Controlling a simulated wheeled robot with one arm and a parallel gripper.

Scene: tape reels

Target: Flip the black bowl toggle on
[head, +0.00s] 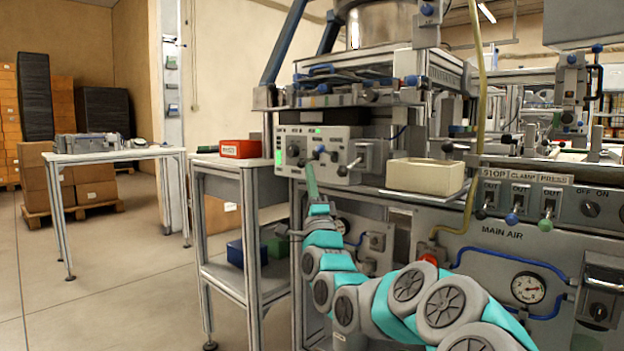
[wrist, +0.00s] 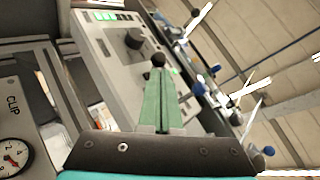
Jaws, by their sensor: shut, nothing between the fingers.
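The control box (head: 290,145), grey with green lit displays, stands under the bowl machine and carries several small knobs and levers. In the wrist view, a black ball-ended toggle (wrist: 158,60) sticks out from its panel (wrist: 110,70), just beyond my green fingertips. My gripper (head: 310,170) is raised to the front of the box, its fingers pointing up at the panel's lower part. In the wrist view my gripper (wrist: 160,85) is shut and empty, in line with the black ball. I cannot tell whether they touch. The toggle's base is hidden behind the fingers.
A larger black round knob (wrist: 133,38) sits beside the toggle. A cream bin (head: 425,176) stands right of the box. The lower panel has more toggles (head: 515,200) and a gauge (head: 528,287). A side table holds a red box (head: 240,149).

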